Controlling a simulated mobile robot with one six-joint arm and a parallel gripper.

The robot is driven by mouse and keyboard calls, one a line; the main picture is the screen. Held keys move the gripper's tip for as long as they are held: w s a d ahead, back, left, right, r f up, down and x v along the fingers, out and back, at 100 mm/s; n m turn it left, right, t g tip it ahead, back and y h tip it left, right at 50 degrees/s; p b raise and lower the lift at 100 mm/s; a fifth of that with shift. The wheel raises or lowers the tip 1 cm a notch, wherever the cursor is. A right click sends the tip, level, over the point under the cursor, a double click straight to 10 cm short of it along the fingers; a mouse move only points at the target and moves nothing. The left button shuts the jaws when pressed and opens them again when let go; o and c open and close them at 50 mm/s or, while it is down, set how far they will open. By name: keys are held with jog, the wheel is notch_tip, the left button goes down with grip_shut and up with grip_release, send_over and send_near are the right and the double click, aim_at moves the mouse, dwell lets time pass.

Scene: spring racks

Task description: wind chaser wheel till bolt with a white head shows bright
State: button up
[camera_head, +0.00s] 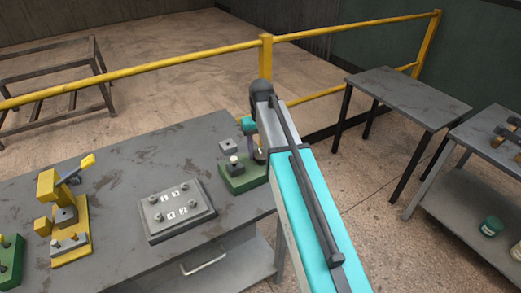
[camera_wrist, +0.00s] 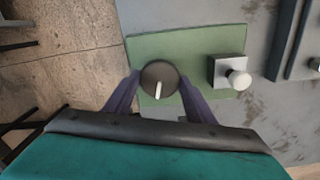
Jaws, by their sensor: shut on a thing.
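The chaser wheel (camera_wrist: 158,78) is a dark round knob with a white pointer line, set on a green base plate (camera_wrist: 200,46). In the wrist view the pointer runs from the middle toward the lower edge. My gripper (camera_wrist: 159,80) has its two purple fingers on either side of the wheel, shut on it. Right of the wheel, a grey block (camera_wrist: 222,66) carries a bolt with a white head (camera_wrist: 239,80), which looks pale. In the head view the green base (camera_head: 240,182) stands at the bench's right end, and my arm partly hides the wheel.
On the bench (camera_head: 120,185), a grey plate (camera_head: 180,222) with several small knobs lies left of the green base. A yellow lever fixture (camera_head: 68,215) stands farther left. A yellow railing (camera_head: 160,65) runs behind. Another table (camera_head: 405,95) stands at right.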

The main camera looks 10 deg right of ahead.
aim_at(261, 154)
jog(key=m, duration=0.5)
jog(key=shift+p, duration=0.35)
jog(key=shift+m, duration=2.4)
jog(key=o, duration=1)
jog(key=shift+o, duration=0.2)
jog(key=shift+r, duration=0.15)
notch_tip(261, 154, up, 14)
jog(key=b, duration=0.2)
jog(key=shift+f+b, duration=0.2)
jog(key=shift+b, duration=0.15)
jog(key=shift+s+f, duration=0.1)
